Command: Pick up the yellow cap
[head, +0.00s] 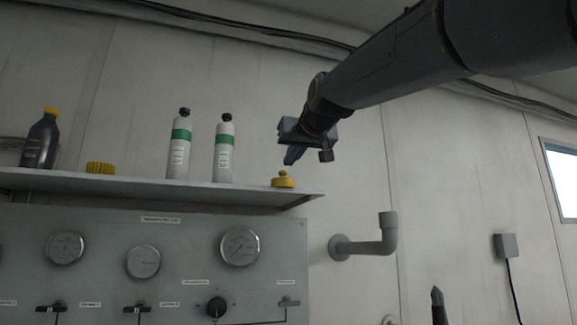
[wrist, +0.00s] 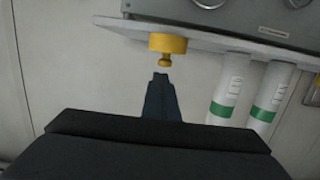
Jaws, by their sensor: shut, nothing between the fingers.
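The yellow cap (head: 283,180) stands on the grey shelf (head: 240,188) near its right end, with a small knob on top. In the wrist view the yellow cap (wrist: 167,46) shows upside down, just past my fingertips. My gripper (head: 291,160) is above the cap in the head view, pointing down, its fingers shut with nothing between them. In the wrist view my gripper (wrist: 161,78) has its closed tips close to the cap's knob, with a small gap visible.
Two white bottles with green bands (head: 180,145) (head: 224,150) stand left of the cap. Further left are a yellow ribbed ring-like piece (head: 100,168) and a dark bottle with a yellow top (head: 42,138). Below is a gauge panel (head: 190,270); a grey pipe (head: 365,245) juts from the wall.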

